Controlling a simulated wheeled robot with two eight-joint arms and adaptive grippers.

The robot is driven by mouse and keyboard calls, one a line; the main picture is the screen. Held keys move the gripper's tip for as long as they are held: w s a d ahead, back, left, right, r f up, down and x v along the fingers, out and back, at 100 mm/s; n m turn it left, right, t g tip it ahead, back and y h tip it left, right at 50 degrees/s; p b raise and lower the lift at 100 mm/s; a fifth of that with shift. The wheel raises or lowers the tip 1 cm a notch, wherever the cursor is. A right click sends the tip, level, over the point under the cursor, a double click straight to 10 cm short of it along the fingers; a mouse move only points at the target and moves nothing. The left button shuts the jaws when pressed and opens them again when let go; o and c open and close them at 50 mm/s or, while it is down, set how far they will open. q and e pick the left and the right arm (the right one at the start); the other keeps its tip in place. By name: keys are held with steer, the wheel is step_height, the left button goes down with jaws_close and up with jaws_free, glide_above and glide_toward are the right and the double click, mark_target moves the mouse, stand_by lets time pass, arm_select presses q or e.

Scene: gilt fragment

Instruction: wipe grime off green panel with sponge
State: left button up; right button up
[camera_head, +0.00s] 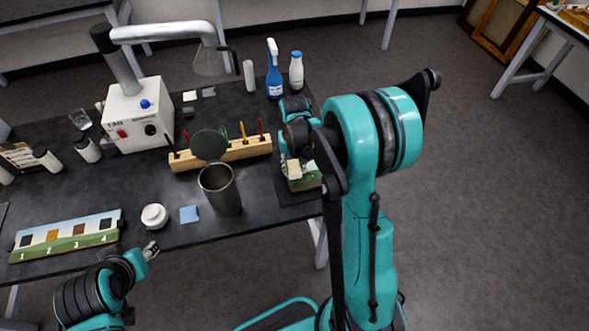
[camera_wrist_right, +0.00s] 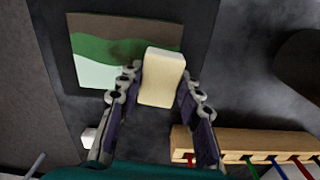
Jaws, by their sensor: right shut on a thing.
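The cream sponge (camera_wrist_right: 163,78) is held between the two fingers of my right gripper (camera_wrist_right: 158,94); it also shows in the head view (camera_head: 294,170). The panel (camera_wrist_right: 100,48) has a brown band, a green band and a pale band. It lies flat, and the sponge is over its lower right part in the wrist view. I cannot tell whether the sponge touches it. In the head view the panel (camera_head: 306,181) is partly hidden by my right arm. My left gripper (camera_head: 151,250) is at the table's front edge, apart from everything; its jaw gap is unclear.
A wooden rack (camera_head: 222,154) with coloured tools stands left of the panel. A metal cup (camera_head: 221,190) with a dark round disc above it, a white jar (camera_head: 154,216) and a blue cloth (camera_head: 189,214) are nearer. A blue spray bottle (camera_head: 273,76) and white bottle (camera_head: 296,72) stand behind.

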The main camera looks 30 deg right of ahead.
steer(key=shift+d+r, duration=0.1)
steer(key=shift+r, duration=0.5)
step_height(320, 180, up, 2)
steer(key=shift+r+p, duration=0.15)
steer(key=shift+p, duration=0.85)
steer(key=shift+r+p, duration=0.65)
steer(key=shift+r, duration=0.3)
